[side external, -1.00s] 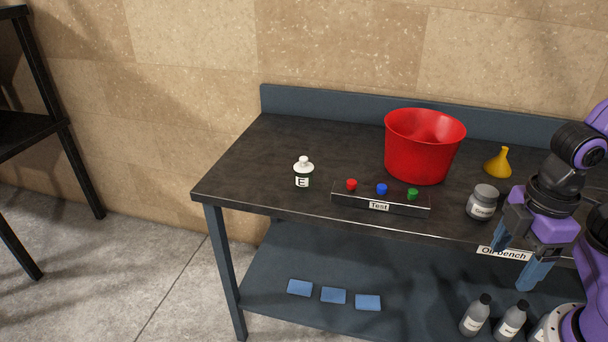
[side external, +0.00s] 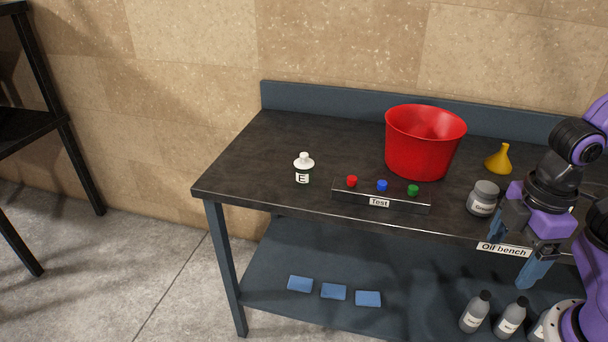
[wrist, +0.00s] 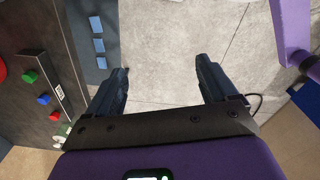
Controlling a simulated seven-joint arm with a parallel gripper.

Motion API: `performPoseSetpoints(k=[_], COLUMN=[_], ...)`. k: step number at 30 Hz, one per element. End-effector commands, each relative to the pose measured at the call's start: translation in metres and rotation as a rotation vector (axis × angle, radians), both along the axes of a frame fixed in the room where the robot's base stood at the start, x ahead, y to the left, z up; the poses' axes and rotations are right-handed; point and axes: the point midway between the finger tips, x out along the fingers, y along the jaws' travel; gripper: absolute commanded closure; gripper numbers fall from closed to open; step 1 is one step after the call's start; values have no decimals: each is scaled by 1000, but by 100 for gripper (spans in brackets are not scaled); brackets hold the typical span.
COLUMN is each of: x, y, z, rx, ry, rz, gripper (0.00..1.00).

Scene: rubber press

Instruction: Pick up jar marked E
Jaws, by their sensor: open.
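The jar marked E (side external: 303,170) is a small white-topped jar with a dark band around its E label. It stands upright on the dark bench top, left of the button panel, in the side view. My gripper (side external: 512,263) has blue fingers, open and empty, pointing down in front of the bench's right part, well to the right of the jar. In the wrist view, the open fingers (wrist: 158,80) have bare floor between them. A whitish object at the lower left of the wrist view is mostly cut off, and I cannot tell what it is.
The Test panel (side external: 380,199) with red, blue and green buttons stands right of the jar. Behind it is a red bucket (side external: 423,145). A grey jar (side external: 483,198) and yellow funnel (side external: 498,160) stand near my arm. Bench space left of the jar is clear.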

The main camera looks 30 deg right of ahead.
Motion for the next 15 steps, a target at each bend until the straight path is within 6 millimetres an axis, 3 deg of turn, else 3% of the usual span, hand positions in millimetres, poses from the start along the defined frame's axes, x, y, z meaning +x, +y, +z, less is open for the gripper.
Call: performPoseSetpoints(k=[5,15], x=[42,180], y=[9,41], z=[-4,-16], rx=[-103,-463], ry=[-70,-247], rz=[91,423], gripper=[14,14])
